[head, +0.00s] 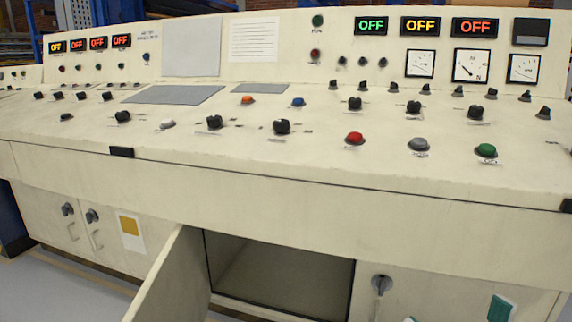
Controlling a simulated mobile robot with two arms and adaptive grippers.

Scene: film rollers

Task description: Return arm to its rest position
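Neither of my arms nor grippers shows in the head view. A long cream control console (300,205) fills the view. Its sloped top carries dark knobs and coloured buttons, among them a red button (354,138), a grey button (419,144) and a green button (486,150). Lit OFF signs show on the upright panel: a green one (371,25), a yellow one (420,25) and a red one (475,27), with several smaller ones at the left.
A cabinet door (172,280) below the console stands open, swung out toward me. The compartment (282,270) beside it looks empty. A closed door with a handle (381,284) is to its right. Bare grey floor (50,290) shows at lower left.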

